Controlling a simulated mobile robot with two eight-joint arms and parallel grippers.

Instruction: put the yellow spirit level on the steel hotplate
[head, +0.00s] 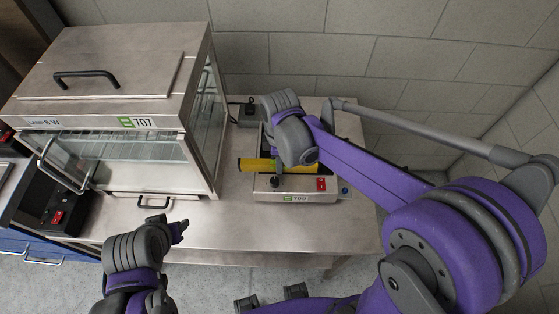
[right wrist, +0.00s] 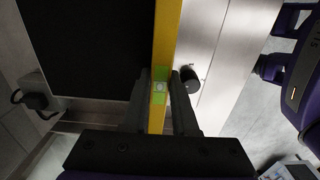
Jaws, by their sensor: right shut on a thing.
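The yellow spirit level (head: 257,165) lies roughly level at the front part of the steel hotplate (head: 296,196), its left end sticking out past the hotplate's side. My right gripper (right wrist: 164,85) is shut on the level, also seen in the right wrist view (right wrist: 166,40), near its green vial. There the level runs along the edge of the hotplate's black top (right wrist: 85,50). I cannot tell whether it touches the top. My right wrist hides much of the hotplate in the head view. My left gripper (head: 182,231) is in front of the table, its opening unclear.
A large steel and glass cabinet (head: 120,80) labelled 707 fills the left of the steel table (head: 225,225). The hotplate's black knob (right wrist: 191,80) and red switch (head: 321,184) are on its front. A small grey box (head: 247,118) stands behind. The table's front strip is clear.

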